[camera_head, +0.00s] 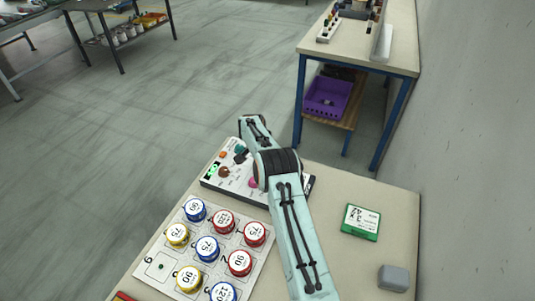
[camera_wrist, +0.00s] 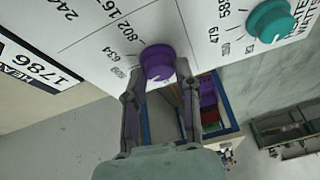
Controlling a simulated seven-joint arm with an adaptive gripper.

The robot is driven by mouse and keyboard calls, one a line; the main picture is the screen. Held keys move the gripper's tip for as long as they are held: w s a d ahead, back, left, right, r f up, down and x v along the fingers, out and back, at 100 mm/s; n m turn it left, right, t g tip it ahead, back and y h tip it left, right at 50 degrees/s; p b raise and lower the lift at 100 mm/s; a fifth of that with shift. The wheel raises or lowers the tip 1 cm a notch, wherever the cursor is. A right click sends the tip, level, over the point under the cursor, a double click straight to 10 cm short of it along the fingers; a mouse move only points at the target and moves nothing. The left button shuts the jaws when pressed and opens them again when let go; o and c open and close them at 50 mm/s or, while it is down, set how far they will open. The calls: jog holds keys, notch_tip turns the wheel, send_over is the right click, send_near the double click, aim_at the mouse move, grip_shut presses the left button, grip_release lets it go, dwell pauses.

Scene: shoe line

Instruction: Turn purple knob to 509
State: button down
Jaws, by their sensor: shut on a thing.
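The purple knob (camera_wrist: 157,62) is on a white panel (camera_wrist: 110,40) with printed numbers around it, among them 634 and 802, in the wrist view. My gripper (camera_wrist: 158,76) has its two dark fingers on either side of the knob and is shut on it. My gripper is mostly hidden there.
A board (camera_head: 150,262) with several red, blue and yellow round pieces is in front of the panel. A green box (camera_head: 361,222) and a grey block (camera_head: 394,278) lie to the right. The table between arm and green box is clear.

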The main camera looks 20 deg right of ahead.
jog(key=shift+w+a+m+g+h, duration=0.1)
jog(key=shift+m+g+h, duration=0.35)
jog(key=shift+m, duration=1.15)
jog(key=shift+m+g, duration=0.25)
jog(key=shift+m, duration=0.05)
jog(key=c, duration=0.8)
grip_release()
jog(key=v, duration=1.2)
